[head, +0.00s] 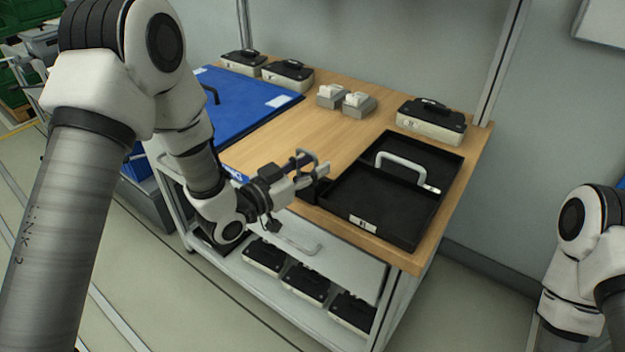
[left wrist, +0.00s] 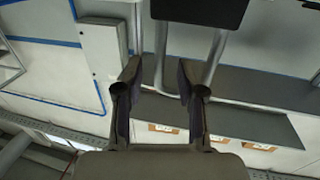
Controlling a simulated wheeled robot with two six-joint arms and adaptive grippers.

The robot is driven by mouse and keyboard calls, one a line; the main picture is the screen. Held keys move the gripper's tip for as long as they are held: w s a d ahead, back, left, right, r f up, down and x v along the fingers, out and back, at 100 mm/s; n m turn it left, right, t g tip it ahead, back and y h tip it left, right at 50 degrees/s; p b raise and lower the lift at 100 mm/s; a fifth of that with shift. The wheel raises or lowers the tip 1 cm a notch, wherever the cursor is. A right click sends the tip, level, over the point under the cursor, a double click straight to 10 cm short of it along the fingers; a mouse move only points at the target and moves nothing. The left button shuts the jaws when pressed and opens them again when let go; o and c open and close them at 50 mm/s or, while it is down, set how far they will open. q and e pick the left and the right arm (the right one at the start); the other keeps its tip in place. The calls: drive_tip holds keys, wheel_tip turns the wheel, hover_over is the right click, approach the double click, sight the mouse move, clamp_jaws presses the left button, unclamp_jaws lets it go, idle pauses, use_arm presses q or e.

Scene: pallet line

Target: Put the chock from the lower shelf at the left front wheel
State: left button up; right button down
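No chock that I can pick out shows in either view. The lower shelf (head: 240,278) of the workbench is partly in view below the tabletop, and its left part is hidden behind my left arm. No wheel shows clearly. My left gripper (head: 312,165) is at the front edge of the tabletop, just left of the black tray. In the left wrist view its two fingers (left wrist: 160,88) stand apart with nothing held between them. Of my right arm only links show at the right edge; its gripper is out of view.
A black tray (head: 352,222) with a pale handle sits at the tabletop's (head: 300,132) front right. A blue board (head: 235,95) lies at left. Black-topped devices (head: 432,120) and small grey blocks (head: 358,106) stand behind. Devices (head: 306,283) stand on the lower shelf. Floor (head: 195,310) in front is clear.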

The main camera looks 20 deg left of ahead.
use_arm(q)
drive_tip(key=shift+w+d, duration=0.35)
drive_tip(key=shift+w, duration=0.2)
clamp_jaws()
